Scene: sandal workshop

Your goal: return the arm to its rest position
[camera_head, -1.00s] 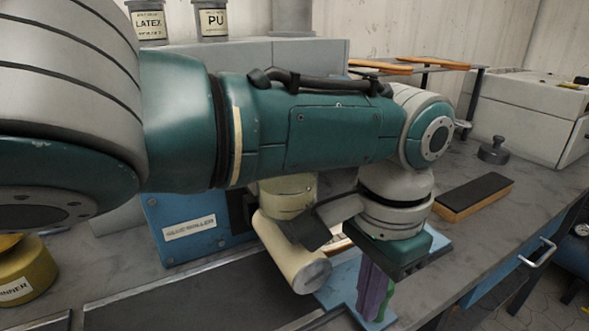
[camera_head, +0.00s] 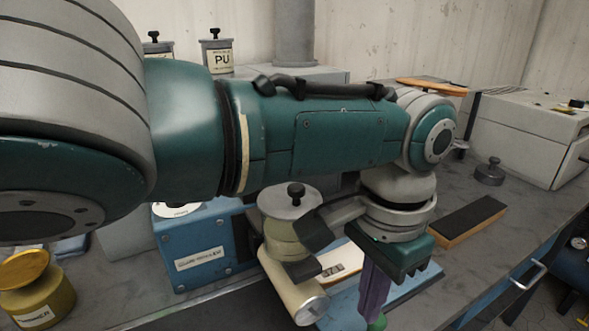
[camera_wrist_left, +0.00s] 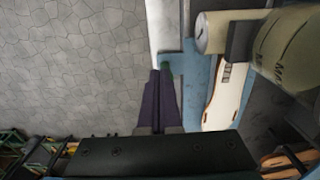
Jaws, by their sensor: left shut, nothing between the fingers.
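My left arm (camera_head: 330,135) reaches across the head view from the left, over the workbench. Its wrist bends down at the right, and my left gripper (camera_head: 374,298) points down with purple fingers and a bit of green at the tip. In the left wrist view the purple fingers (camera_wrist_left: 158,98) lie together with nothing between them. They hang close to the blue mat's edge (camera_wrist_left: 172,55). My right gripper is in neither view.
A cream roller (camera_head: 292,285), a lidded pot (camera_head: 290,203) and a pale sole-shaped board (camera_wrist_left: 228,92) are close to the gripper. A blue box (camera_head: 195,242) and a yellow pot (camera_head: 38,290) stand left. A dark-topped block (camera_head: 470,218) lies right. Tiled floor (camera_wrist_left: 70,60) is clear.

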